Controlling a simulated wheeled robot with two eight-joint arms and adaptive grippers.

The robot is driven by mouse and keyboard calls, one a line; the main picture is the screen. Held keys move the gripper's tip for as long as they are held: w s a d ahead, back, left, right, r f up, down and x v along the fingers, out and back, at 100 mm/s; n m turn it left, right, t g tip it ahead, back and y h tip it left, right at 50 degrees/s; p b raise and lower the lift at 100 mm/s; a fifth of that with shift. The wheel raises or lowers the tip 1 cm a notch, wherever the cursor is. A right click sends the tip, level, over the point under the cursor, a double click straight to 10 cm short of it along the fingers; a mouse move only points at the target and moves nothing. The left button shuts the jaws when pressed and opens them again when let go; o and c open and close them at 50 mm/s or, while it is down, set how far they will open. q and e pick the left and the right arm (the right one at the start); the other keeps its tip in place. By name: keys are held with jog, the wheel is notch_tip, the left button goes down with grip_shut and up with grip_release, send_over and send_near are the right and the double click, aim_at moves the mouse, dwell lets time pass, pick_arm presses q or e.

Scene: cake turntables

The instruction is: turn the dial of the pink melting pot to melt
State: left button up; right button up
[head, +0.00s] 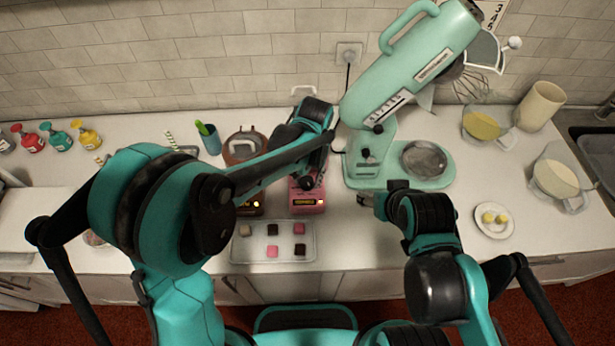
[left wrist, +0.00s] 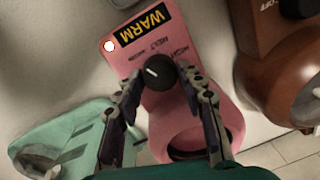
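The pink melting pot (head: 308,203) stands on the counter left of the mixer, mostly covered by my left arm in the head view. In the left wrist view its pink body (left wrist: 190,30) shows a yellow WARM display (left wrist: 143,27), a lit lamp and small printed labels, including MELT and HIGH. Its black dial (left wrist: 159,76) has a white mark pointing to the picture's upper left. My left gripper (head: 308,182) has its fingers on both sides of the dial, closed in on it (left wrist: 159,84). My right gripper (head: 364,199) is in front of the mixer, too small to read.
A brown melting pot (head: 245,142) stands just left of the pink one. A tray (head: 240,256) with several chocolate pieces lies in front. The mint mixer (head: 366,155) is close on the right. A plate (head: 493,233) and jugs stand farther right.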

pick_arm(q)
jog(key=c, duration=0.5)
jog(key=shift+m, duration=0.4)
jog(key=m, duration=0.4)
jog(key=shift+s, duration=0.1)
jog(key=shift+m+t+b, duration=0.3)
jog(key=shift+m, duration=2.2)
jog(key=o, duration=1.2)
